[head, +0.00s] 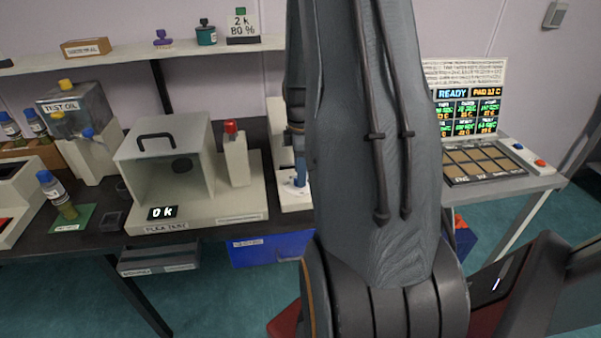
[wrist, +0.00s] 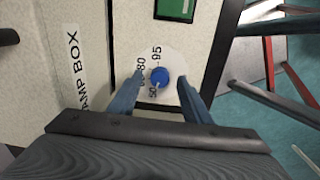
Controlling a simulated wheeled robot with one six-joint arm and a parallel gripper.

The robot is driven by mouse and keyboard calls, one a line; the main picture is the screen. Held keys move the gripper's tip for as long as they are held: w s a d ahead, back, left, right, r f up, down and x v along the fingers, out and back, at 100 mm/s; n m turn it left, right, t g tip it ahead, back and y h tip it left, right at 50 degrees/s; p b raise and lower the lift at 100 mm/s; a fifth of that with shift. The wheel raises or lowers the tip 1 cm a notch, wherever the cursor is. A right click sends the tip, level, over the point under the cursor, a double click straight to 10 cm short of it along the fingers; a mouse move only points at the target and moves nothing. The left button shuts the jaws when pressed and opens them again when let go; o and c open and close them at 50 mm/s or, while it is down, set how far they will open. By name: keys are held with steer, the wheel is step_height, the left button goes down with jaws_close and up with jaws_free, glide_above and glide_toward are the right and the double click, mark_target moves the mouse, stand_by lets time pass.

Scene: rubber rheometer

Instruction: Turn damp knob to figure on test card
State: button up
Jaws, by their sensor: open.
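The damp knob (wrist: 160,77) is a small blue knob on a round white dial (wrist: 172,62) of the damp box (wrist: 90,22), in the wrist view. The figures 50, 80 and 95 can be read around it; another between 50 and 80 is partly unclear. I cannot tell surely which figure the knob points to. My gripper (wrist: 160,80) is open, with one blue-grey finger on each side of the knob. I cannot tell whether either finger touches it.
A flex test box (head: 185,218) showing "0 k" stands on the dark bench, with a test oil tank (head: 75,115) to its left. A screen (head: 467,110) reading READY stands at the right. Chair-like red and grey bars (wrist: 285,60) show beyond the damp box's right edge.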

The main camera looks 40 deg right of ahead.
steer(key=shift+f, duration=0.75)
steer(key=c, duration=1)
steer(key=shift+c, duration=0.2)
